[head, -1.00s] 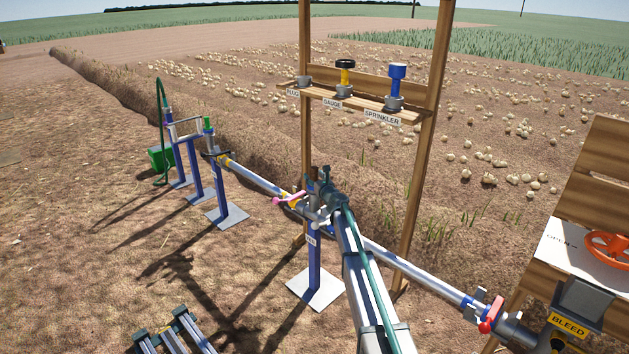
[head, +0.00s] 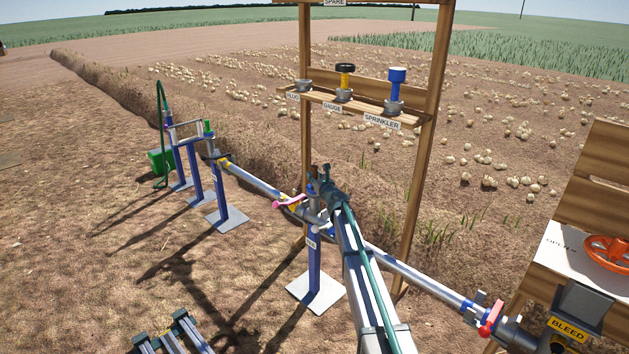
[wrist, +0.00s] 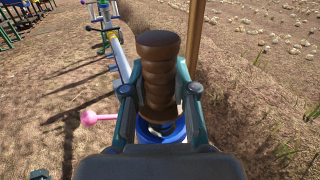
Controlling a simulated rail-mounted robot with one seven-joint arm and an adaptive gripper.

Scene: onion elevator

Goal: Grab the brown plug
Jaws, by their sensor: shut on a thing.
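The brown plug (wrist: 158,75) stands upright in the wrist view, a ribbed handle with a dark flat top. My gripper (wrist: 160,97) is shut on it, one finger on each side. Below the plug is a blue ring (wrist: 173,135); whether the plug's lower end still sits in it is hidden. In the head view my gripper (head: 325,182) is at the top of a blue post (head: 313,262), and the plug is small and mostly hidden there.
A pink lever (head: 289,201) sticks out left of the post, close to my gripper. A pipe (head: 415,277) runs right.

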